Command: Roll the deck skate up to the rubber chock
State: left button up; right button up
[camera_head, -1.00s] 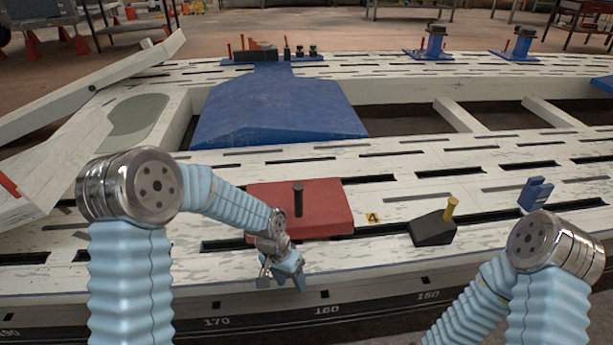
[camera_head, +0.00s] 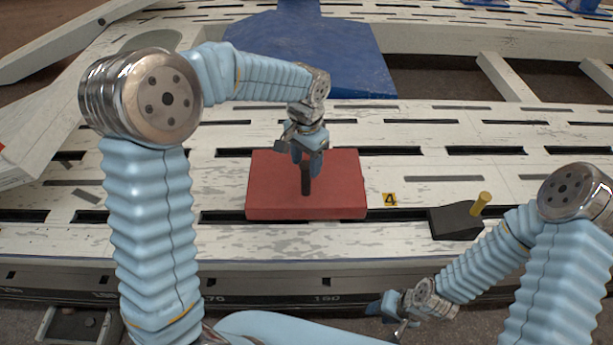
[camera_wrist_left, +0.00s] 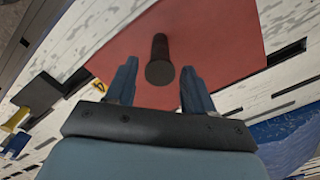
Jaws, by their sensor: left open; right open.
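The deck skate is a flat red block (camera_head: 275,190) with a dark upright post (camera_head: 306,180) on top, lying on the white slotted deck. The rubber chock (camera_head: 452,223) is a black wedge with a yellow peg, to the right of the skate with a gap between them. My left gripper (camera_head: 306,160) is open, above the skate at the top of the post. In the left wrist view the post (camera_wrist_left: 159,60) stands between the two open blue fingers, which look clear of it. My right gripper (camera_head: 385,312) is open and empty, low in front of the deck's near edge.
A yellow marker with a 4 (camera_head: 390,199) lies on the deck between skate and chock. A blue sloped plate (camera_head: 350,60) lies behind the skate. Long slots run across the white deck (camera_head: 420,130).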

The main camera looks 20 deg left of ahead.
aim_at(306, 178)
pick_arm(q)
notch_tip(306, 178, down, 6)
jog(key=shift+f, duration=0.2)
grip_shut()
dwell(0.4)
